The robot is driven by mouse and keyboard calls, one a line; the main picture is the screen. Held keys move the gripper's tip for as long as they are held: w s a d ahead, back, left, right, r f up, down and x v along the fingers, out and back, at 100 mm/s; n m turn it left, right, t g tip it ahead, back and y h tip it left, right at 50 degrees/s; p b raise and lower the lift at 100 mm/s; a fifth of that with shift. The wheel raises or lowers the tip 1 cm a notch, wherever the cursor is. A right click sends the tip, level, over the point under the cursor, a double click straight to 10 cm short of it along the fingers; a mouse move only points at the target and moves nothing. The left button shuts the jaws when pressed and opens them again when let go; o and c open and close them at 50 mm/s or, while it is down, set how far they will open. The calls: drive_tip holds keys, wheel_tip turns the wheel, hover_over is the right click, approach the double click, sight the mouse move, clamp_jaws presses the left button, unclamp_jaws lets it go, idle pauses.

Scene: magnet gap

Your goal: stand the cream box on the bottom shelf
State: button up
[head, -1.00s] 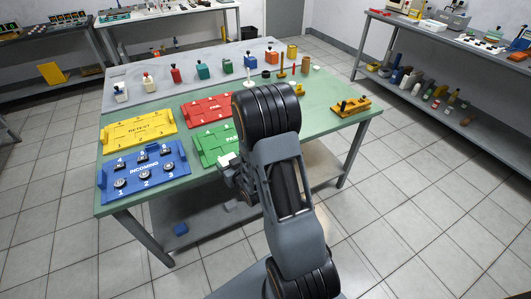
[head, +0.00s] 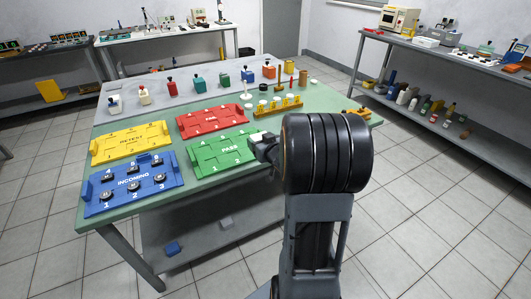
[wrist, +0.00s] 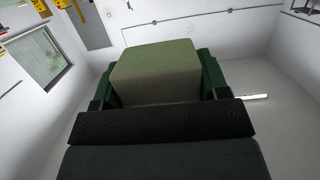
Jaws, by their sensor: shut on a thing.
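The cream box (wrist: 158,68) looks a dull olive-cream in the wrist view. It sits between the two green fingers of my gripper (wrist: 158,85), which is shut on it. In the head view my gripper (head: 264,148) is at the green table's front edge, beside the green PASS tray, and my arm hides much of it. I cannot clearly make out the box in that view. The grey bottom shelf (head: 205,242) under the green table shows below and left of my gripper. My arm hides its right part.
A yellow rack (head: 278,106) stands behind my gripper.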

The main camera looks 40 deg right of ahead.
drive_tip(key=w+d+f, duration=0.1)
drive_tip(key=f, duration=0.1)
drive_tip(key=w+d+f, duration=0.2)
drive_tip(key=w+d+f+b, duration=0.1)
drive_tip(key=d+f, duration=0.1)
drive_tip(key=shift+w, duration=0.4)
drive_tip(key=shift+w+d+f, duration=0.4)
drive_tip(key=shift+f, duration=1.8)
drive_tip(key=shift+b, duration=0.35)
drive_tip(key=shift+f, duration=0.2)
drive_tip(key=o, duration=0.9)
